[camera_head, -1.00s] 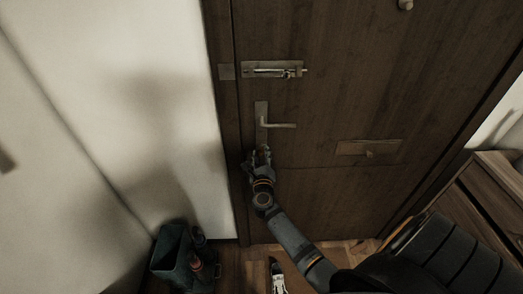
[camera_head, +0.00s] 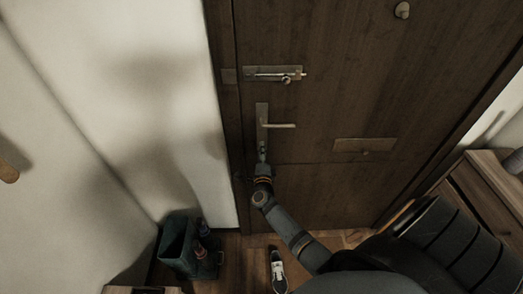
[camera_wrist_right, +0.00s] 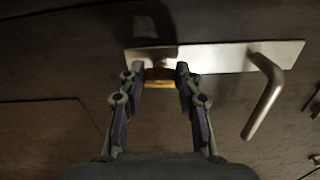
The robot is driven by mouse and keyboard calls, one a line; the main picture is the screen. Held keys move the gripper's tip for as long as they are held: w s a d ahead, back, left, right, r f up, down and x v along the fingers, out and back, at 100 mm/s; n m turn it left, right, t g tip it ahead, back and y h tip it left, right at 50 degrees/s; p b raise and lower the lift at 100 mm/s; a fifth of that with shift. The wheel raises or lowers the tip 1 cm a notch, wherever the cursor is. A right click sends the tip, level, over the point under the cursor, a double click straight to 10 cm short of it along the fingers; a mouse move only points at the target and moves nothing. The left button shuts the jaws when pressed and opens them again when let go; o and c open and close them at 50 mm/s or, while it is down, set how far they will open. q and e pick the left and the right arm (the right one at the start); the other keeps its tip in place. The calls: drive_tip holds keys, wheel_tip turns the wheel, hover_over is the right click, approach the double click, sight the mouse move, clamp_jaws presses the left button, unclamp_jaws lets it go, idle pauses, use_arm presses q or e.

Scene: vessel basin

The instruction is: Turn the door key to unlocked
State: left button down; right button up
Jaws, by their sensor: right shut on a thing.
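The brass door key (camera_wrist_right: 158,78) shows in the right wrist view at the lock plate (camera_wrist_right: 215,57). My right gripper (camera_wrist_right: 160,74) is shut on it, one finger on each side. In the head view my right gripper (camera_head: 262,152) is at the low end of the upright lock plate (camera_head: 261,112), below the lever handle (camera_head: 280,125). The key is too small there to make out. The handle (camera_wrist_right: 264,100) is to the right of the gripper in the wrist view, apart from the fingers. My left gripper is not in view.
A sliding bolt (camera_head: 274,74) is above the handle and a letter plate (camera_head: 364,145) is to the right on the dark door (camera_head: 330,100). A wooden cabinet (camera_head: 485,185) stands right.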

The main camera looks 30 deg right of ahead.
drive_tip(key=shift+n, duration=0.6)
drive_tip(key=o, duration=1.2)
drive_tip(key=shift+c, duration=0.2)
drive_tip(key=v, duration=1.2)
drive_tip(key=shift+f, duration=0.1)
